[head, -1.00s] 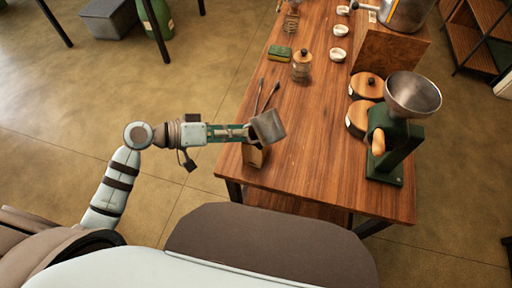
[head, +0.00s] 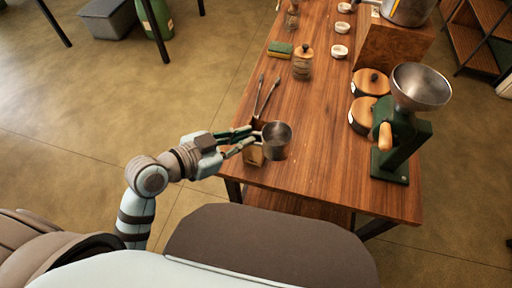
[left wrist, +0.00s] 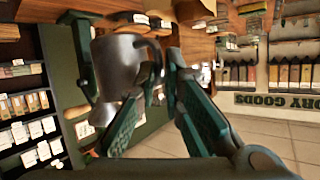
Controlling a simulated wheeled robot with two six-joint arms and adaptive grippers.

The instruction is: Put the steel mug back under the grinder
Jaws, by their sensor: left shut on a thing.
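The steel mug (head: 277,141) is in my left gripper (head: 252,139), above the near left part of the wooden table. In the head view it is roughly upright with its opening up. In the left wrist view the mug (left wrist: 118,65) shows at the fingertips, and the left gripper (left wrist: 165,85) is shut on its handle side. The green grinder (head: 397,145) with a steel hopper (head: 420,86) and a wooden handle stands at the right of the table, apart from the mug. My right gripper is not in view.
The table between mug and grinder is clear.

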